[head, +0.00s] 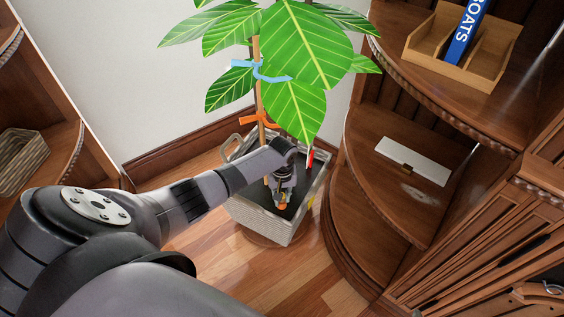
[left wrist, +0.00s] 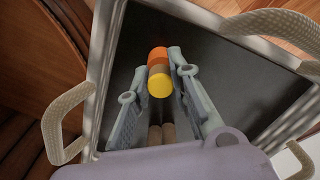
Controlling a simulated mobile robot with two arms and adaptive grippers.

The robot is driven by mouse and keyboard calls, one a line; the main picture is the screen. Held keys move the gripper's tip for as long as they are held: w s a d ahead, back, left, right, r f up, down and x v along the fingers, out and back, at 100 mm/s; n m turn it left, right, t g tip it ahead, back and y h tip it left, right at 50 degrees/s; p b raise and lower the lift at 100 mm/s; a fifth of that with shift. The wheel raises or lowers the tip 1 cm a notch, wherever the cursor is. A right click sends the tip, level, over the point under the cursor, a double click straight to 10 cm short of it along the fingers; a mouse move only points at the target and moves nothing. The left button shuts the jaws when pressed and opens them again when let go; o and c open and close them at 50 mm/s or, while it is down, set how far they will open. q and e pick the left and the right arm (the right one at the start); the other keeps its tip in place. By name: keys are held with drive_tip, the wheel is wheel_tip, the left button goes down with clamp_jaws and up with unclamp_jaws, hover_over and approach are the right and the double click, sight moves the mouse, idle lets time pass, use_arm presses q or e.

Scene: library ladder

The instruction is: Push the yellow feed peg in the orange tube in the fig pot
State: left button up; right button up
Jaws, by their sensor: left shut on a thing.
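The fig pot (head: 262,222) is a grey ribbed planter with loop handles and dark soil, standing on the floor in the head view. My left gripper (head: 281,202) reaches down into it. In the left wrist view, the left gripper's fingers (left wrist: 160,72) stand on both sides of the yellow feed peg (left wrist: 159,86) and are shut on it. The orange tube (left wrist: 158,55) lies directly beyond the peg, in line with it above the dark soil. How deep the peg sits in the tube cannot be told. The tube shows small and orange below the gripper in the head view (head: 282,206).
The fig plant (head: 300,50) rises from the pot, tied to a stake with blue and orange ties. Bare floor (head: 245,275) lies in front.

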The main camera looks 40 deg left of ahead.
use_arm(q)
drive_tip(key=shift+f, duration=0.15)
use_arm(e)
drive_tip(key=shift+w+a+r+t, duration=0.2)
drive_tip(key=shift+w+a+t, duration=0.1)
drive_tip(key=shift+w, duration=0.1)
use_arm(q)
drive_tip(key=o, duration=0.8)
use_arm(e)
drive_tip(key=shift+d, duration=0.1)
use_arm(q)
drive_tip(key=shift+o, duration=0.6)
drive_tip(key=o, duration=0.4)
drive_tip(key=shift+c, duration=0.2)
use_arm(e)
drive_tip(key=shift+d, duration=0.1)
